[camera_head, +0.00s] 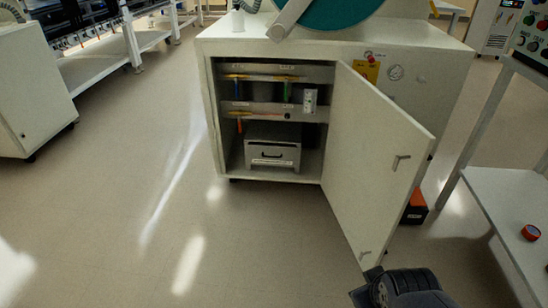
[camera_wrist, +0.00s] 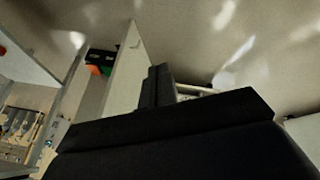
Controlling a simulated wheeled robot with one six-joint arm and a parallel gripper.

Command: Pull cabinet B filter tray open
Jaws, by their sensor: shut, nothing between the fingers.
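The white cabinet (camera_head: 215,110) stands in the middle of the head view with its door (camera_head: 375,150) swung wide open to the right. I cannot read a letter on it. My gripper (camera_head: 368,284) is at the bottom right, in front of the door's lower edge and well away from the tray. In the wrist view my dark fingers (camera_wrist: 158,84) are together and empty. The door (camera_wrist: 128,65) shows behind them there. The tray's handle is not clear in that view.
A white bench with a red tape roll (camera_head: 531,232) stands at the right. An orange and black box (camera_head: 415,207) lies behind the door. The floor (camera_head: 130,220) at the left is clear.

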